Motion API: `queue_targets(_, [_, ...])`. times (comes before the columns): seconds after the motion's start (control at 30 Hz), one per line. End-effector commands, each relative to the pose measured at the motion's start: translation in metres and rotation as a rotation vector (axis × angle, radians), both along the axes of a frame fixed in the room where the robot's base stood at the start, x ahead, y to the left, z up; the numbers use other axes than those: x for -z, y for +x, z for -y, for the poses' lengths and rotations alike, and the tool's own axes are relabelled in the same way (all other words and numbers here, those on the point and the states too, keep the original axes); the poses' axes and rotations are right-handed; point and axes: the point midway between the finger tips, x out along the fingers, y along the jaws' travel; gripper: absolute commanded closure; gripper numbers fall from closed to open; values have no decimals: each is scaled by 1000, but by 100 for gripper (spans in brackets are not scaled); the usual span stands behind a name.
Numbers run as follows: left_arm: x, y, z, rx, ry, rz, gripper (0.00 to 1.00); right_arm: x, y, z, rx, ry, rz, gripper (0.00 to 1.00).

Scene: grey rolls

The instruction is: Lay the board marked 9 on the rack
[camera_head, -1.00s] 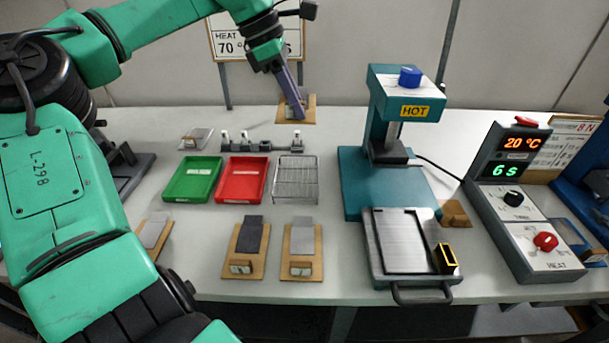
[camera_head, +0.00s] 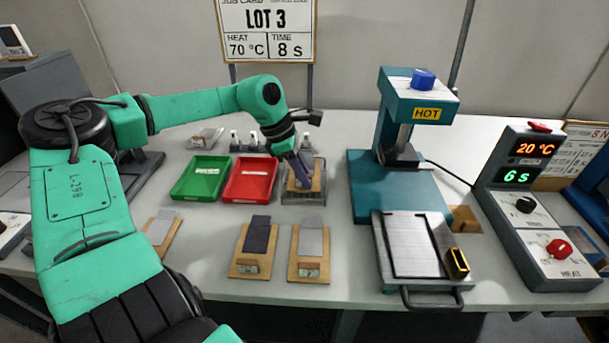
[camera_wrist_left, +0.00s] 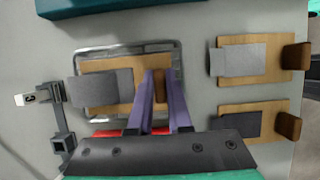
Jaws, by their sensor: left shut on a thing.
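My left gripper (camera_head: 302,178) is shut on a wooden board (camera_head: 314,180) with a grey plate on it. In the left wrist view, the two purple fingers (camera_wrist_left: 160,88) close around the block at one end of the board (camera_wrist_left: 108,64). The board lies flat over the wire rack (camera_head: 303,200), inside its outline, and the rack's rim (camera_wrist_left: 125,48) shows around it. I cannot tell whether it touches the wires. No number is readable on it. My right gripper is not in view.
A red tray (camera_head: 265,190) and a green tray (camera_head: 187,190) stand left of the rack. Two more boards, one with a dark plate (camera_head: 250,263) and one with a grey plate (camera_head: 309,268), lie in front. The teal press (camera_head: 360,185) stands to the right.

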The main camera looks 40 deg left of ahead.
Motion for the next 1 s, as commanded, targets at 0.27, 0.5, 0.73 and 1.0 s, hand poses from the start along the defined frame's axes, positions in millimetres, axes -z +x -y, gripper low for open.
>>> queue_targets(0.27, [1, 0, 0, 0, 0, 0, 53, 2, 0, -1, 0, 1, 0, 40])
queue_targets(0.5, [-4, 0, 0, 0, 0, 0, 53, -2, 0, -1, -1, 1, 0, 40])
queue_targets(0.73, [-39, -8, -12, -1, -1, 7, 53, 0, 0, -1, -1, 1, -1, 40])
queue_targets(1.0, [-100, -25, -33, -2, 0, -1, 53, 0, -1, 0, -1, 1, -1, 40])
